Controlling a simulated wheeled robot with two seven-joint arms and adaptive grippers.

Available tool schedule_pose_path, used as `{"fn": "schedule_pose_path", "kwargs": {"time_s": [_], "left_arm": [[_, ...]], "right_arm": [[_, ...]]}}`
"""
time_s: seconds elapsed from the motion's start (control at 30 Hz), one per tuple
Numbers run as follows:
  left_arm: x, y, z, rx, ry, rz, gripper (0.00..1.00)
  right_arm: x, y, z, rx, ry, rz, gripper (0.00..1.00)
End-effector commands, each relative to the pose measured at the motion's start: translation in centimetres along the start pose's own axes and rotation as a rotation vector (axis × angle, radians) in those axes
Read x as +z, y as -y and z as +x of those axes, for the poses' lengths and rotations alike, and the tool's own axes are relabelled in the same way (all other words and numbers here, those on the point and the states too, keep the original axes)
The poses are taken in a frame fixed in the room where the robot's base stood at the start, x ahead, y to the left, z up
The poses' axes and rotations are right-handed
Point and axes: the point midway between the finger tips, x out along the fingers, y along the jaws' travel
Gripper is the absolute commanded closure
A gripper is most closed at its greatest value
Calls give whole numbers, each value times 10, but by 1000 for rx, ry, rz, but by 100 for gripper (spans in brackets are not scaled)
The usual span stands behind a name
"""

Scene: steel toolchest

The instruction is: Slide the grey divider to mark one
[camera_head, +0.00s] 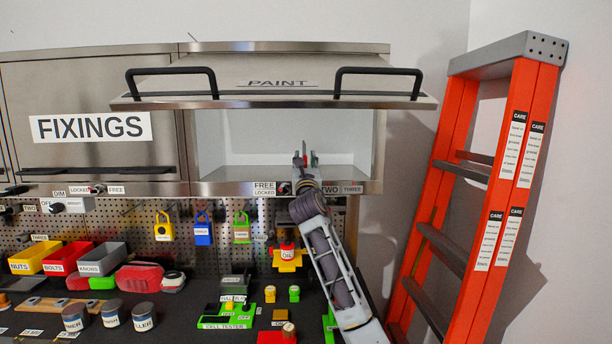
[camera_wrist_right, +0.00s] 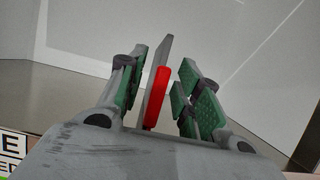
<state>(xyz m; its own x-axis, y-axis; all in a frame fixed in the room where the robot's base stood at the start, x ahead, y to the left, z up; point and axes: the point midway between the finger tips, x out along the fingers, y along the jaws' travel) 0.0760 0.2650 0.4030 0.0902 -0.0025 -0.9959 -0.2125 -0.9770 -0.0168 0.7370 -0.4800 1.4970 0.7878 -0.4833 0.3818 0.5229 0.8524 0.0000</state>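The grey divider (camera_wrist_right: 160,70) is a thin upright plate with a red strip (camera_wrist_right: 158,98) on it, inside the open PAINT cabinet. My right gripper (camera_head: 306,160) reaches over the cabinet's front edge. In the right wrist view its green-padded fingers (camera_wrist_right: 158,95) stand open on either side of the divider, with gaps visible. The labels TWO (camera_head: 329,190) and THREE (camera_head: 352,190) are on the front edge. No ONE label can be read; my arm covers part of the edge. My left gripper is out of view.
The raised PAINT door (camera_head: 280,80) hangs above the opening. A FREE/LOCKED label (camera_head: 264,189) is left of my arm. Padlocks (camera_head: 203,230), bins (camera_head: 100,258) and a green cell tester (camera_head: 228,317) lie below. An orange ladder (camera_head: 490,190) stands at the right.

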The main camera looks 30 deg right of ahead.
Motion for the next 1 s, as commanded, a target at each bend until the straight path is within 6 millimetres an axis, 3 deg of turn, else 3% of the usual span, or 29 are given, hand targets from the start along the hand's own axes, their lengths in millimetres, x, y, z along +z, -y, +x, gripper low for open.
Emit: {"fn": "schedule_pose_path", "kwargs": {"time_s": [0.27,1.0], "left_arm": [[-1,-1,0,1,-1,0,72],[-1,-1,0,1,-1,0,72]], "right_arm": [[0,0,-20,1,1,-2,66],[0,0,-97,1,0,-1,66]]}}
